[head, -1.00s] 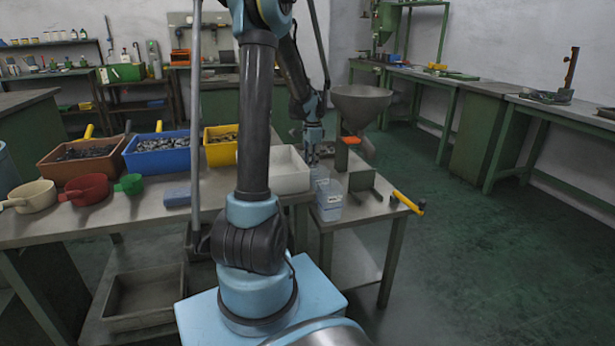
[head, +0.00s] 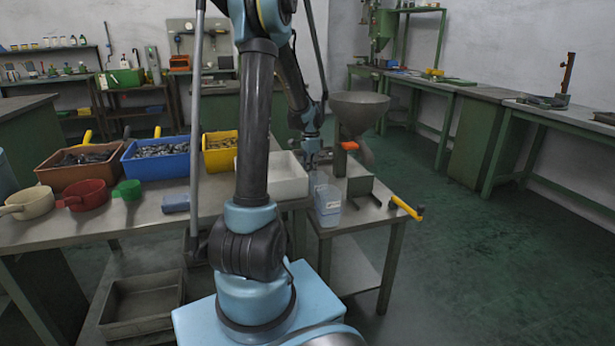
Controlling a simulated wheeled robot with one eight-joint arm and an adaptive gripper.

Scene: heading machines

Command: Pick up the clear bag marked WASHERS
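A clear, pale blue bag (head: 327,207) with a small white label stands at the front left of the small metal table (head: 370,217). The label's writing is too small to read. My gripper (head: 312,166) points down just behind and above the bag, close to its top. I cannot tell whether it touches the bag. Its fingertips are small and partly lost against the things around them, so their opening does not show.
A grey metal bracket (head: 362,186), a funnel (head: 359,108) and a yellow-handled tool (head: 406,208) are on the right. Blue (head: 156,168) and brown (head: 77,176) bins of metal parts stand farther left. Open floor lies right.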

